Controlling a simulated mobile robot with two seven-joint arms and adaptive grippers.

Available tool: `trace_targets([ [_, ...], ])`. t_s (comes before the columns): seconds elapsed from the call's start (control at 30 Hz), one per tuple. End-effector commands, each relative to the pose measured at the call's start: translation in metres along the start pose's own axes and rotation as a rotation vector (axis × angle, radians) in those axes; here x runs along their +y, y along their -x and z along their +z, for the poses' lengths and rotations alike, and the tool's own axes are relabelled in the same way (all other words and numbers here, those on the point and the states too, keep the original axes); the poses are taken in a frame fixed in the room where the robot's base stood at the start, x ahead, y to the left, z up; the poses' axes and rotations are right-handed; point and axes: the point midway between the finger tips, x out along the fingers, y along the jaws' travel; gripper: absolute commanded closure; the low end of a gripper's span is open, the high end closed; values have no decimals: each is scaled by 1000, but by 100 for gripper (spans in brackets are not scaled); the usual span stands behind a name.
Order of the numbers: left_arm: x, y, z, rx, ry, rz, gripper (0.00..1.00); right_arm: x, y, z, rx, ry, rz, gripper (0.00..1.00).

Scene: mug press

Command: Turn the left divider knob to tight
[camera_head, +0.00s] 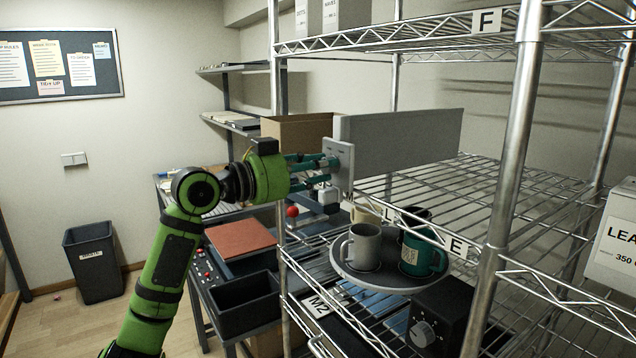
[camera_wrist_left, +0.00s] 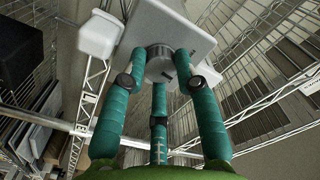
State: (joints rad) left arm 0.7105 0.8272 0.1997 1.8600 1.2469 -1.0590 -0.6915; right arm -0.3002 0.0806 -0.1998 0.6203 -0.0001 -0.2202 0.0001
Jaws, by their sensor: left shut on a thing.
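The grey divider (camera_head: 405,136) stands upright on the wire shelf, with a pale end plate (camera_head: 341,165) facing my arm. In the left wrist view the plate (camera_wrist_left: 185,28) carries a round metal knob (camera_wrist_left: 159,68) with a dark mark. My left gripper (camera_head: 326,167) reaches in from the left and is shut on this knob. In the left wrist view its teal fingers (camera_wrist_left: 158,80) close around the knob from several sides. The knob is hidden by the fingers in the head view. I cannot read any tight marking. My right gripper is not in view.
Below the divider, a round grey tray (camera_head: 343,267) holds several mugs, including a grey mug (camera_head: 365,247) and a teal mug (camera_head: 412,255). A shelf post (camera_head: 513,150) stands at the right. A cardboard box (camera_head: 297,130) sits behind my gripper.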

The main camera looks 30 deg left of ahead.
Motion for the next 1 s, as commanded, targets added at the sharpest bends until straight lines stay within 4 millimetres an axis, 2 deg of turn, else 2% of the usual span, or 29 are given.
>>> trace_targets([
  [0.03,3,-1,7,-12,-45,6,100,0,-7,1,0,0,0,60],
  [0.5,2,-1,5,-10,-382,8,100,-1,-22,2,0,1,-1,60],
  [1.0,1,-1,3,-7,-480,7,100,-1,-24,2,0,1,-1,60],
])
